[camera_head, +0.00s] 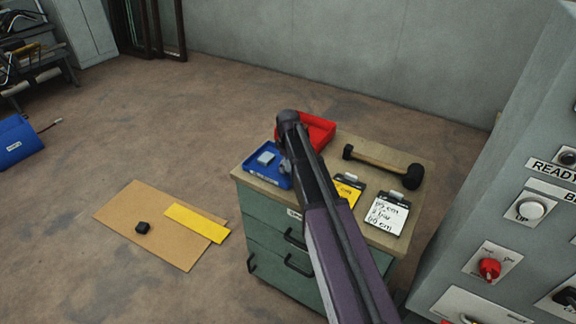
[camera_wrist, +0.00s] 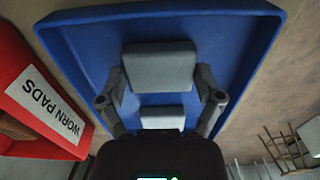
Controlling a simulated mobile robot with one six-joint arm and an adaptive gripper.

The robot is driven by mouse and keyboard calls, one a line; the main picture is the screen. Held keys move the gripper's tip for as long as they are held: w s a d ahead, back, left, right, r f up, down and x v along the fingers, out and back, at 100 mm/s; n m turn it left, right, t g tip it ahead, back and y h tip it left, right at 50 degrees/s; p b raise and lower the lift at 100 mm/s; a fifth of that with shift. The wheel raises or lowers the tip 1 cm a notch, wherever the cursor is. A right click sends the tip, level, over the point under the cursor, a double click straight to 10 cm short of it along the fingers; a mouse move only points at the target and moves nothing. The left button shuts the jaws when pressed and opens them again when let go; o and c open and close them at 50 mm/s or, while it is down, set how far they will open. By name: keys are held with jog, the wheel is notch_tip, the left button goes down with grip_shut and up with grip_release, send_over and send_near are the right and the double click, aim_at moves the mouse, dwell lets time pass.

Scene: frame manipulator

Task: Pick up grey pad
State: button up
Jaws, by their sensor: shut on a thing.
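A grey pad (camera_wrist: 160,68) sits between the fingertips of my gripper (camera_wrist: 161,82) in the wrist view, with a finger against each side. The blue tray (camera_wrist: 80,50) lies beneath it. A second, smaller-looking grey piece (camera_wrist: 162,116) shows in the tray, nearer my palm. In the head view the blue tray (camera_head: 262,178) is on the cabinet top with a light grey pad (camera_head: 266,158) in it; I cannot tell which of the two this is. My arm hides much of my gripper there. Whether the held pad is clear of the tray floor cannot be told.
A red bin (camera_head: 318,131) labelled WORN PADS in the wrist view (camera_wrist: 30,95) stands beside the tray. A mallet (camera_head: 385,166) and two clipboards (camera_head: 388,214) are on the cabinet (camera_head: 270,228). A control panel (camera_head: 490,220) rises close on the right.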

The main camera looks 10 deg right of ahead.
aim_at(288, 165)
jog(key=shift+r+p, duration=1.55)
jog(key=shift+r, duration=0.1)
jog(key=s, duration=0.5)
jog(key=s+r+p, duration=0.1)
jog(key=s, duration=0.9)
jog(key=shift+s+a+r, duration=0.2)
jog(key=shift+s, duration=0.35)
